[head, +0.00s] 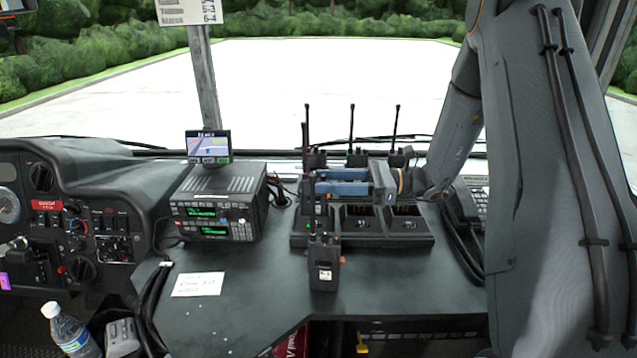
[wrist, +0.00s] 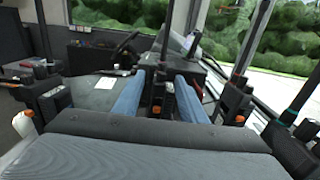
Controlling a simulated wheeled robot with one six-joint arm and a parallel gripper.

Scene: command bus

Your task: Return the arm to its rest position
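My gripper (head: 318,181) has two blue fingers and hangs above the front part of a black multi-slot charger (head: 430,240), pointing left. In the wrist view my gripper (wrist: 160,80) shows its fingers apart. A dark handheld radio (wrist: 157,92) shows between them, with gaps on both sides; I cannot tell how far beyond the fingertips it is. My arm (head: 462,110) reaches in from the right side of the head view, bent down to the charger.
Radios with tall antennas stand at the charger's back, including one radio (head: 352,160). Front middle and right slots look empty. Another radio (head: 323,268) stands before the charger. A radio console (head: 217,208), a paper note (head: 198,284) and a bottle (head: 70,332) are left.

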